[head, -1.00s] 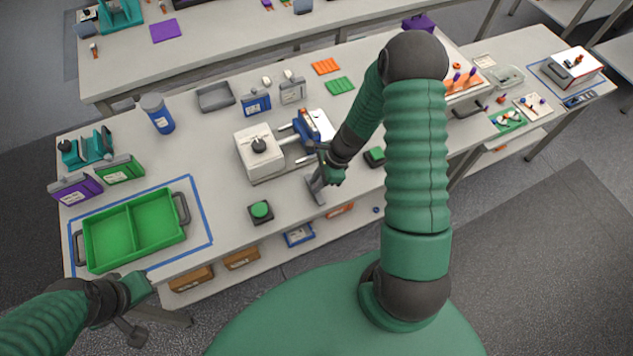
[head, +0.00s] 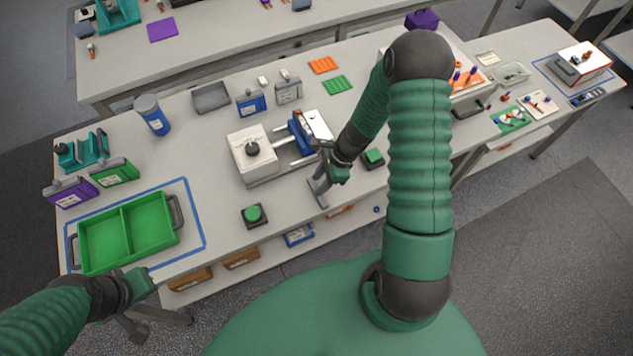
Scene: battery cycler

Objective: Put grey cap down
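I cannot make out a grey cap for certain. My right gripper (head: 319,190) hangs over the table just right of and in front of the white-and-blue cycler device (head: 253,155). Its grey fingers point down near the table surface. Whether they are apart or hold something small is too small to tell. My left gripper (head: 138,325) is at the lower left, off the table's front edge and in front of the green tray. Its fingers are dark and partly hidden, and I see nothing clearly held.
A green two-part tray (head: 180,240) lies inside blue tape at the left. Green buttons (head: 253,214) and (head: 374,157) stand near the front edge. Blue (head: 251,103) and grey (head: 288,90) packs and an open grey bin (head: 211,97) stand behind the device.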

